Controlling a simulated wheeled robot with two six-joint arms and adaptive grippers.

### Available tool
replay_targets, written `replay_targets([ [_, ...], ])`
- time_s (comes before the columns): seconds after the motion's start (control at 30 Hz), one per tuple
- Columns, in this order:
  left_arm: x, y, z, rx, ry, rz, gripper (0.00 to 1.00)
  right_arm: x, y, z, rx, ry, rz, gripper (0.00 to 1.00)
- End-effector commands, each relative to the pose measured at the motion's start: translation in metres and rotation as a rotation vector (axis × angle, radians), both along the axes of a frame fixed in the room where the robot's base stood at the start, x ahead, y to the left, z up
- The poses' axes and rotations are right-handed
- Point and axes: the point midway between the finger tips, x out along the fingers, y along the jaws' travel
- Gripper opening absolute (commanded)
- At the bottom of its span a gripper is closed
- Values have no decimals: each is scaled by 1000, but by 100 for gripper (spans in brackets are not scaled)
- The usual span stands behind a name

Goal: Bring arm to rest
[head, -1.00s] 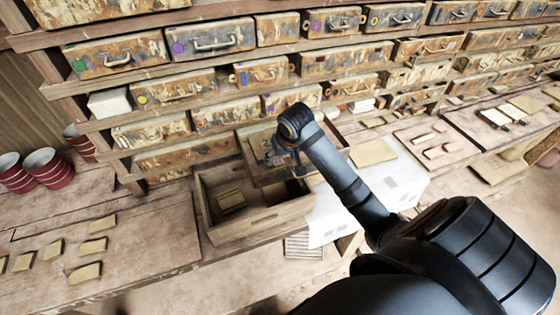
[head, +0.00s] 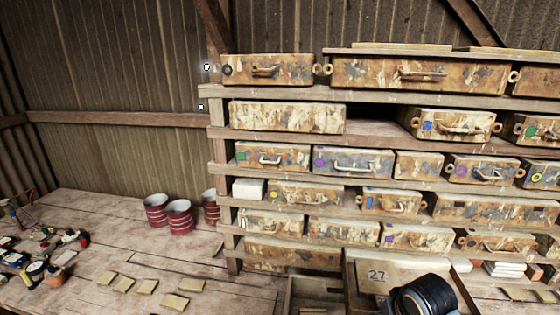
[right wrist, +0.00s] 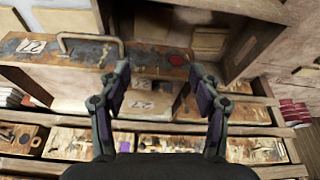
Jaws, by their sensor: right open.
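My right arm (head: 425,297) shows only as a dark joint at the bottom edge of the head view; its gripper is out of that picture. In the right wrist view my right gripper (right wrist: 160,73) has its two fingers wide apart with nothing between them. Beyond the fingers is a worn drawer front (right wrist: 150,62) with a metal handle, a number label and a red dot. A pale surface marked 27 lies just below it. My left gripper is in neither view.
A wooden shelf rack (head: 300,93) of worn drawers fills the head view's right. A board marked 27 (head: 377,276) is close to my arm. Red buckets (head: 179,217), several tan tiles (head: 147,286) and small tools (head: 57,277) lie on the bench at left.

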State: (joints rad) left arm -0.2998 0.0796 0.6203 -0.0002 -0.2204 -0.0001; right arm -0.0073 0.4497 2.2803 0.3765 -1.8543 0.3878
Motion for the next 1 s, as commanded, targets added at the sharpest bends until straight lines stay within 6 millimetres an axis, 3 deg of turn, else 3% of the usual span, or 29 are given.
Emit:
replay_targets([
  [0.03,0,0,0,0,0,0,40,-18,11,-21,5,17,31,64],
  [0.2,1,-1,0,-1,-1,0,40,-64,30,-61,-20,30,112,64],
  [0.47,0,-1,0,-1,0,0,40,-130,38,-91,-80,66,178,64],
  [0.77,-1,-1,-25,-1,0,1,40,-113,26,-219,-81,106,171,64],
  [0.87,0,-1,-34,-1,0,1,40,-116,22,-271,-78,124,165,64],
  [0.97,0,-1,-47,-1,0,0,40,-126,17,-336,-75,147,160,64],
  [1.0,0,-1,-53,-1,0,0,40,-133,14,-366,-73,158,157,64],
])
